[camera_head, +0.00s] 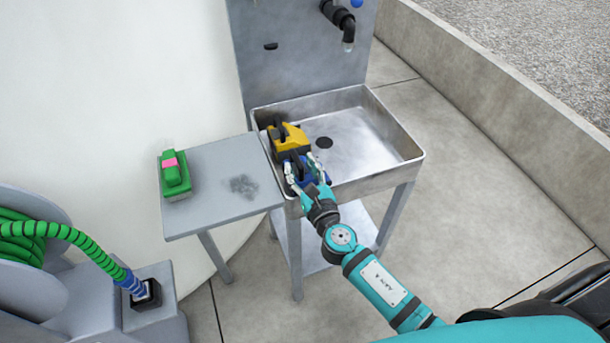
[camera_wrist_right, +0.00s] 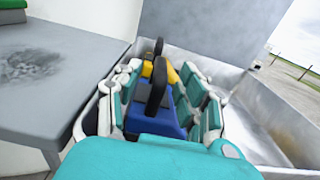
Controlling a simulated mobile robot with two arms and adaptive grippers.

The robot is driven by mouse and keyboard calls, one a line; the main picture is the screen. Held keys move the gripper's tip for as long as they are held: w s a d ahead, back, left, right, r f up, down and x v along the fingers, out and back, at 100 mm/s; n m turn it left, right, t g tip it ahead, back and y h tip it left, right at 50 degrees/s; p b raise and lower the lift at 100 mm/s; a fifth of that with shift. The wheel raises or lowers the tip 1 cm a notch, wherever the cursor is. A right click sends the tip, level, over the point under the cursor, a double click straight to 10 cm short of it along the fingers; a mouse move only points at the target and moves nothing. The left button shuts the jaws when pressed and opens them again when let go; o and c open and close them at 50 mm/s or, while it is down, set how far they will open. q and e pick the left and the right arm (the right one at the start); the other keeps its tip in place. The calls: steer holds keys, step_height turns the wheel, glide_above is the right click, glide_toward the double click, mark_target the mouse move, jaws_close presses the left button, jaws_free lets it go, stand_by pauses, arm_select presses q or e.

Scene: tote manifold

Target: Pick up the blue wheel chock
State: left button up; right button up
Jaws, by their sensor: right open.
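The blue wheel chock (camera_wrist_right: 170,115) has a black handle on top and sits at the left side of the metal sink. In the head view the chock (camera_head: 302,172) is mostly hidden by my right gripper (camera_head: 302,176). A yellow wheel chock (camera_head: 287,138), also with a black handle, is just behind it and also shows in the right wrist view (camera_wrist_right: 175,74). My right gripper is open, with its white and teal fingers on both sides of the blue chock and its handle. I cannot tell whether they touch it. My left gripper is not in view.
The sink (camera_head: 408,165) has raised walls and free room on its right side. A grey side table (camera_head: 222,205) adjoins its left, holding a green brush-like object (camera_head: 175,176) with a pink band. A black tap (camera_head: 342,22) hangs above. A hose reel (camera_head: 20,260) stands at left.

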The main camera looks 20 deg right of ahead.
steer(key=shift+w, duration=0.85)
jaws_close()
